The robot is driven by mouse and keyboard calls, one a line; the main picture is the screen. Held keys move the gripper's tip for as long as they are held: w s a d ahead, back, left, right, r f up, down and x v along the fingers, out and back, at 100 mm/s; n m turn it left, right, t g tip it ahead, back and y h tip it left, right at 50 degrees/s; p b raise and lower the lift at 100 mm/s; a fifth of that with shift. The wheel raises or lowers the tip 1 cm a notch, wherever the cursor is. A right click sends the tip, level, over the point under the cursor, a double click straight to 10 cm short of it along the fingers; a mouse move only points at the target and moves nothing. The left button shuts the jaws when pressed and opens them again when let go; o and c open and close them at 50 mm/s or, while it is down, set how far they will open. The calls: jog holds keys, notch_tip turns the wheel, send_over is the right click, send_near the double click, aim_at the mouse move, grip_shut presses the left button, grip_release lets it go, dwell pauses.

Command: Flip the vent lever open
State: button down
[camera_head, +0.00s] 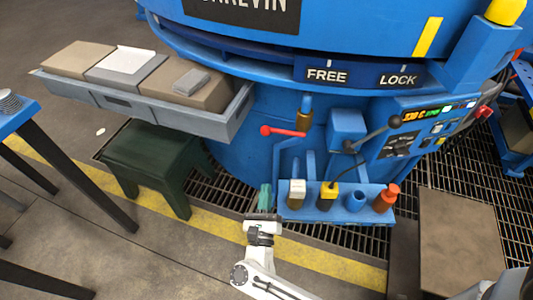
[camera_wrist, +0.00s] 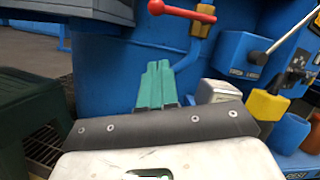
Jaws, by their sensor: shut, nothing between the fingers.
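A red-handled lever (camera_head: 283,131) sticks out leftward from a brass valve (camera_head: 304,119) on the blue furnace wall. It lies nearly level and also shows at the top of the wrist view (camera_wrist: 180,12). A second lever with a black knob (camera_head: 395,122) slants up and right from a blue box (camera_head: 347,128); its rod shows in the wrist view (camera_wrist: 290,32). I cannot tell which is the vent lever. My gripper (camera_head: 265,192) has teal fingers, also seen in the wrist view (camera_wrist: 157,82). They are shut and empty, below the red lever and apart from both.
A blue rack (camera_head: 300,217) with several coloured-top tools stands right of my gripper. A dark green stool (camera_head: 155,155) stands left. A grey tray (camera_head: 165,112) with blocks juts out above it. A control panel (camera_head: 420,135) is right of the black-knobbed lever.

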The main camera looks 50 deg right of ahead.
dwell(0.3)
jog(key=a+r+p+x, duration=0.1)
jog(key=r+x, duration=0.1)
jog(key=x, duration=1.1)
jog(key=shift+r+p, duration=0.25)
jog(key=shift+p, duration=0.15)
jog(key=shift+w+a, duration=0.1)
jog(key=shift+r, duration=0.1)
jog(key=shift+r+m+g+b, duration=0.2)
jog(key=shift+m+g+b, duration=0.1)
jog(key=shift+m+b, duration=0.2)
